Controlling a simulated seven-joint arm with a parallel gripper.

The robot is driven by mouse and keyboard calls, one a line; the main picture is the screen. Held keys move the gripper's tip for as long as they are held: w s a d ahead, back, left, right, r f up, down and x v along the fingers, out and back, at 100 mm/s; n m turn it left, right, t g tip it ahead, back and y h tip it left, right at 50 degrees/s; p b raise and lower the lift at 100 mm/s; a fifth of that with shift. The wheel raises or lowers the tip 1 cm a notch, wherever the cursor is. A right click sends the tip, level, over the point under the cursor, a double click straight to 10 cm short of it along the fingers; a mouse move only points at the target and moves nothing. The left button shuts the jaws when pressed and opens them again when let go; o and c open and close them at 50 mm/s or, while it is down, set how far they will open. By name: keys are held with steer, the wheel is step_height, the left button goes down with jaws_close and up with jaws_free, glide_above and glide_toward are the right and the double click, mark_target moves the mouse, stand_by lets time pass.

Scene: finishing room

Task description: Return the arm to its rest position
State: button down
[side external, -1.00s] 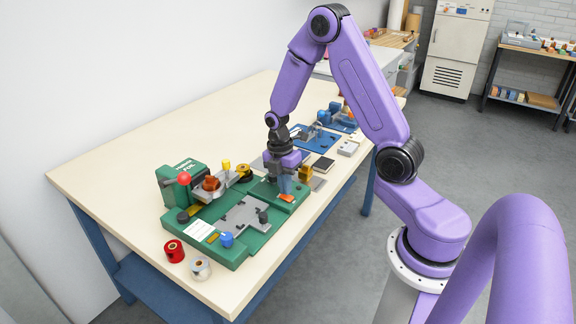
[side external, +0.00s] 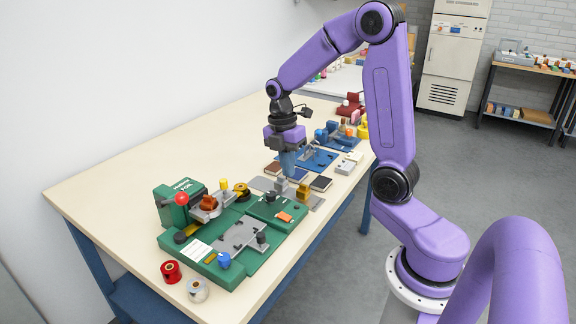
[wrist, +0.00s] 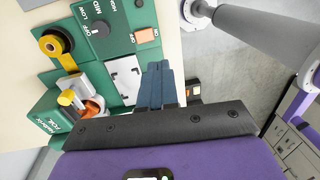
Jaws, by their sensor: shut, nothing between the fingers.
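My gripper (side external: 287,168) is shut and empty. Its blue fingers point down above the table, just behind the green foil machine, over a grey plate area; whether the tips touch anything there I cannot tell. In the wrist view the closed fingers (wrist: 163,85) show side by side with the green machine (wrist: 110,45) beyond them. My arm is raised and bent, reaching out over the table. The green machine (side external: 205,265) has a red knob, a yellow roll and an orange switch.
The cream table (side external: 130,160) has a wide bare stretch at the back left. A red roll (side external: 171,271) and a silver roll (side external: 197,290) stand at the near edge. A blue machine (side external: 318,158) and small dark blocks lie behind the gripper. A brass-coloured block (side external: 303,190) stands beside it.

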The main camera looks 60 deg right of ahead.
stand_by(0.3)
steer(key=s+a+r+m, duration=0.1)
steer(key=s+a+m, duration=0.1)
steer(key=s+a, duration=0.5)
steer(key=s+a+r+m+t, duration=0.1)
steer(key=s+a+m, duration=0.2)
steer(key=s+a, duration=0.5)
steer(key=s, duration=0.6)
steer(key=shift+s+r+t, duration=0.15)
steer(key=shift+s+t, duration=0.15)
steer(key=shift+s, duration=0.1)
stand_by(1.0)
